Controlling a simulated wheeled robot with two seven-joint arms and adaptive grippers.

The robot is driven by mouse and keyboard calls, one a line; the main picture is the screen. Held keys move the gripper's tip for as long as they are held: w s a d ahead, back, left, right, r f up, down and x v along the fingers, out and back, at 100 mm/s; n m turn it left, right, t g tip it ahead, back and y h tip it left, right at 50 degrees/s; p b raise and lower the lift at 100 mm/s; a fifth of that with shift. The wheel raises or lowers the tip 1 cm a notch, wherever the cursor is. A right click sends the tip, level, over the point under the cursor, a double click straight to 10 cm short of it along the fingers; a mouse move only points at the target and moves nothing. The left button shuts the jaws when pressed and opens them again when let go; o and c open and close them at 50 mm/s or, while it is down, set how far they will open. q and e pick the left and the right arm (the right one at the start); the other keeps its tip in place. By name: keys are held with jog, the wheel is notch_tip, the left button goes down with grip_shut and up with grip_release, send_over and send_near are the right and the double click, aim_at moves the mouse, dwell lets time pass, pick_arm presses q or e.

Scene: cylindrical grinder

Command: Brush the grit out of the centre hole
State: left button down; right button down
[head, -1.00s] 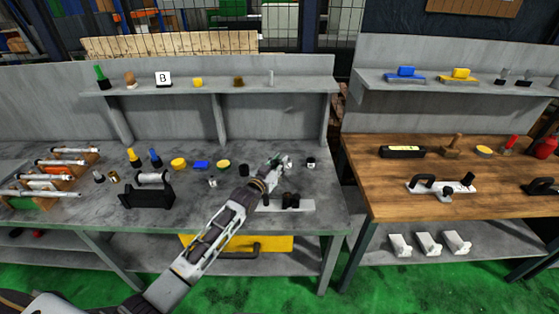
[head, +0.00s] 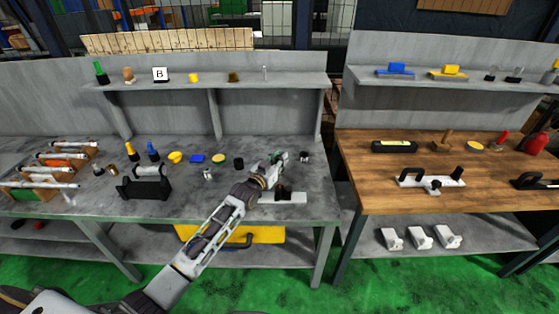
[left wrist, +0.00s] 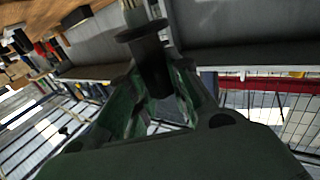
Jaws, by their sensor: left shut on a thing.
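My left gripper (head: 280,158) is over the right part of the grey bench. In the left wrist view, the left gripper's green fingers (left wrist: 150,105) are closed around a dark flanged piece (left wrist: 148,50) with a pale, narrow end beyond the flange. I cannot tell whether it has bristles. A pale cylindrical part (head: 152,170) lies across a black cradle (head: 146,188) on the bench, left of the gripper and apart from it. No centre hole or grit can be made out at this size. My right gripper is not in view.
A white plate (head: 292,199) with black fittings sits by my forearm. Small black cups (head: 305,157) and yellow and blue pieces stand on the grey bench. A shelf (head: 215,80) runs behind. A wooden bench (head: 370,180) stands to the right beyond a gap.

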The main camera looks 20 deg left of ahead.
pick_arm(q)
jog(key=shift+d, duration=0.1)
dwell(0.3)
jog(key=shift+f+b, duration=1.45)
jog(key=shift+f, duration=1.15)
jog(key=shift+f, duration=0.4)
jog(key=shift+w+a, duration=0.2)
jog(key=shift+a, duration=0.05)
jog(key=shift+s+d+p, duration=0.3)
jog(key=shift+s+d, duration=0.1)
jog(key=shift+s, duration=0.1)
dwell(0.7)
jog(key=shift+w+a, duration=0.4)
jog(key=shift+w, duration=0.15)
dwell(0.5)
jog(key=shift+s+d, duration=0.4)
jog(key=shift+s, duration=0.15)
dwell(0.7)
jog(key=shift+w+a, duration=0.4)
jog(key=shift+w, duration=0.1)
dwell(0.3)
